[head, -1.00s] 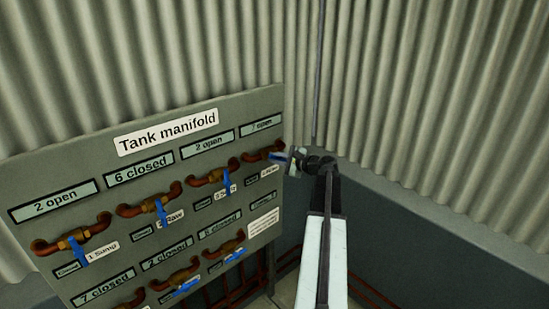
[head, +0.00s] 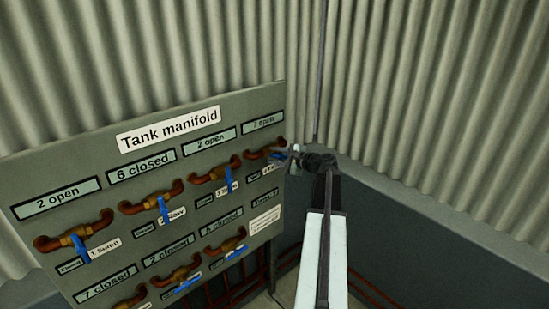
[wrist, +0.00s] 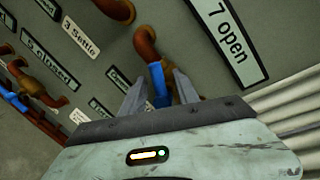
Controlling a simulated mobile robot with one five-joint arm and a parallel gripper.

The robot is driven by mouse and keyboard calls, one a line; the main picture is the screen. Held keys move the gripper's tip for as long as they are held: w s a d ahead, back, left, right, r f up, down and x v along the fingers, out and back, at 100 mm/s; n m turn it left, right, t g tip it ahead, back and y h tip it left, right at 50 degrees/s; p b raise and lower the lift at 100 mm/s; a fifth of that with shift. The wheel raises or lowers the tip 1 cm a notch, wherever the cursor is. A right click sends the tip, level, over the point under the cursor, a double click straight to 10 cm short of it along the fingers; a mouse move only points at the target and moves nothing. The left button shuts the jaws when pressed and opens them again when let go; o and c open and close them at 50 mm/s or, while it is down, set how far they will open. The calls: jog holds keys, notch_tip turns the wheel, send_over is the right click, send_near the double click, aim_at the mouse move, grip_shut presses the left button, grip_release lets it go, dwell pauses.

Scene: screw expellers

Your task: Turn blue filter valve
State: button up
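The blue-handled valve under the "7 open" display sits at the top right of the Tank manifold panel. In the wrist view its blue handle (wrist: 158,84) stands between the two fingers of my gripper (wrist: 161,74). The fingers are spread apart, with a narrow gap visible beside the handle. In the head view my gripper (head: 287,152) is at this valve's copper pipe (head: 262,152) and partly covers the handle. The "7 open" display (wrist: 229,36) is clear in the wrist view. The valve's name label is too small to read.
The grey panel (head: 90,140) holds several other blue-handled valves in two rows, including 3 Settle (wrist: 80,38) and 1 Sump (head: 80,245). A corrugated wall (head: 430,90) rises behind. Red pipes (head: 285,262) run low beside the panel. Free space lies right of my arm.

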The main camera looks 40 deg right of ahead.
jog(key=shift+s, duration=0.1)
jog(key=p+v, duration=0.1)
jog(key=v, duration=0.6)
jog(key=shift+s+p, duration=0.3)
jog(key=shift+p, duration=0.1)
jog(key=shift+r, duration=0.1)
jog(key=f+v, duration=0.1)
jog(key=v, duration=0.7)
jog(key=shift+a+f, duration=0.35)
jog(key=shift+a, duration=0.1)
jog(key=shift+s, duration=0.1)
